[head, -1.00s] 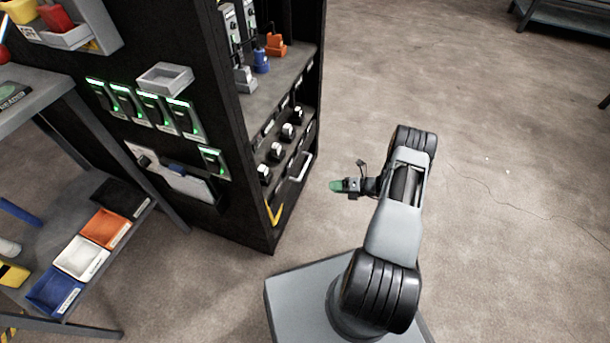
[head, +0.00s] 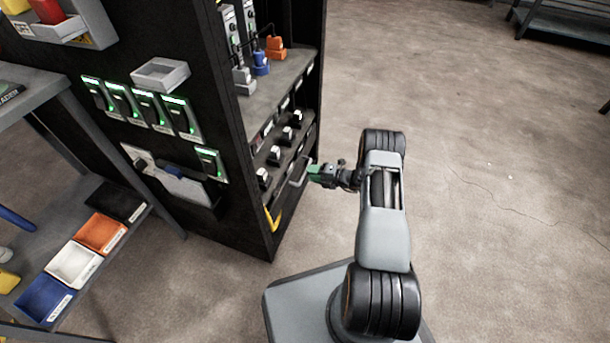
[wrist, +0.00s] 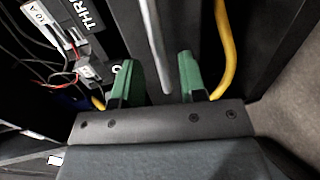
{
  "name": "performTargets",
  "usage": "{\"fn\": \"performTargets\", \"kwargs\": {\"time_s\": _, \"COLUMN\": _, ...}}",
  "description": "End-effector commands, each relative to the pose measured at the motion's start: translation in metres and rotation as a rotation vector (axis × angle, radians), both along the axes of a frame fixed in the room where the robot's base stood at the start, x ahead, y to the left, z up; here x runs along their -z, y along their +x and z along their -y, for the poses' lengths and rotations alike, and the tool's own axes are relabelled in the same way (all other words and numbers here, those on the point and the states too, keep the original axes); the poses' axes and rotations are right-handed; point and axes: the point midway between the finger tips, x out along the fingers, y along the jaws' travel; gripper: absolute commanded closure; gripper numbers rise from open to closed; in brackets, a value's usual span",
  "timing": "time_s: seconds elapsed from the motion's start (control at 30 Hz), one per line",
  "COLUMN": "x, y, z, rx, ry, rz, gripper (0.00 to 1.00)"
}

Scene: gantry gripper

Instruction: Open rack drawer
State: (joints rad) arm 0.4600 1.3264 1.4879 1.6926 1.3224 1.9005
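The black rack (head: 225,120) stands left of my arm, and its low drawer (head: 287,205) looks closed. The drawer's grey bar handle (head: 299,172) is on the front, facing my arm. My gripper (head: 314,172) has green fingers and is at the handle in the head view. In the wrist view my gripper (wrist: 158,75) is open, with the handle bar (wrist: 152,40) reaching in between the two fingers. Gaps show on both sides of the bar, so the fingers are not shut on it. The far ends of the fingers are partly against dark background.
A yellow cable (wrist: 222,50) hangs right beside the right finger in the wrist view. Rows of black-and-white knobs (head: 275,155) sit above the drawer. A table with coloured bins (head: 100,232) stands at the left.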

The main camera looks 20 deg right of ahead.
Motion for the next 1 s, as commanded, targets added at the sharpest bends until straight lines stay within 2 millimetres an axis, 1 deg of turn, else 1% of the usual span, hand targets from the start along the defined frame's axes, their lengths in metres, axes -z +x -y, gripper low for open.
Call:
{"fn": "performTargets", "kwargs": {"time_s": 0.03, "x": 0.004, "y": 0.005, "z": -0.007, "rx": -0.003, "ry": -0.001, "rz": 0.001, "gripper": 0.61}}
{"fn": "performTargets", "kwargs": {"time_s": 0.1, "x": 0.005, "y": 0.010, "z": -0.013, "rx": -0.002, "ry": -0.001, "rz": 0.001, "gripper": 0.61}}
{"fn": "performTargets", "kwargs": {"time_s": 0.3, "x": 0.007, "y": 0.019, "z": -0.025, "rx": -0.001, "ry": 0.000, "rz": 0.000, "gripper": 0.61}}
{"fn": "performTargets", "kwargs": {"time_s": 0.7, "x": 0.007, "y": 0.022, "z": -0.028, "rx": 0.000, "ry": -0.001, "rz": -0.001, "gripper": 0.61}}
{"fn": "performTargets", "kwargs": {"time_s": 1.0, "x": 0.007, "y": 0.021, "z": -0.028, "rx": 0.000, "ry": 0.000, "rz": 0.000, "gripper": 0.90}}
